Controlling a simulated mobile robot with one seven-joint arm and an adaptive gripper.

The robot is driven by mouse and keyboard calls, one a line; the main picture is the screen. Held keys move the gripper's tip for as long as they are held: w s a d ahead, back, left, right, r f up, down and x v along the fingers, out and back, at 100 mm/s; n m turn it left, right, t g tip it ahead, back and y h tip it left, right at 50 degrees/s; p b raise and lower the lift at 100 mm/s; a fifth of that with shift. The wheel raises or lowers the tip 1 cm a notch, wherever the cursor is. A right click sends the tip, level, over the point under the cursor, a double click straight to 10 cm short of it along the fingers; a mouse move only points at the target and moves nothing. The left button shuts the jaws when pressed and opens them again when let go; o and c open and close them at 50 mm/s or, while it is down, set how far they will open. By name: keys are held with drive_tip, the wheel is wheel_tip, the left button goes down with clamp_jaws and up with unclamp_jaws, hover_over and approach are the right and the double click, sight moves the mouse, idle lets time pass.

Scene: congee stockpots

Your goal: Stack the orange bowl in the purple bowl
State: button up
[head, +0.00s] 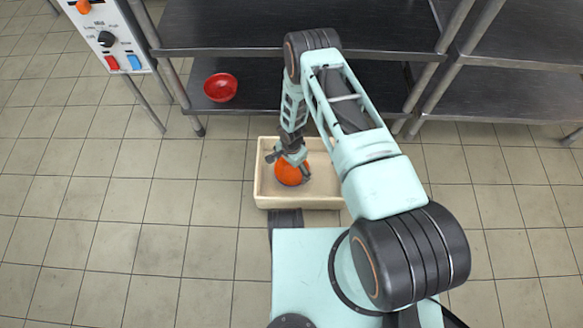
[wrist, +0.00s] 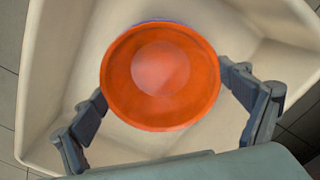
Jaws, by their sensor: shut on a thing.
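The orange bowl (head: 291,173) is in the beige tray, between the fingers of my gripper (head: 289,166). In the wrist view the orange bowl (wrist: 162,75) fills the middle, seen from above with its open side up and empty. My gripper (wrist: 163,86) is shut on it, with one finger at each side. A thin sliver of the purple bowl (wrist: 160,21) shows past the far rim of the orange bowl. The rest of the purple bowl is hidden beneath it. I cannot tell whether the orange bowl rests in it or is held just above.
The beige tray (head: 262,190) has raised walls around the bowls. A red bowl (head: 220,87) stands on the lower shelf of a dark metal rack (head: 255,75). A control panel (head: 108,38) with knobs is at the upper left. The tiled floor at left is clear.

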sight(292, 174)
drive_tip(key=shift+f, duration=0.3)
drive_tip(key=o, duration=1)
wheel_tip(292, 174, up, 13)
drive_tip(key=p, duration=0.4)
drive_tip(key=shift+f, duration=0.15)
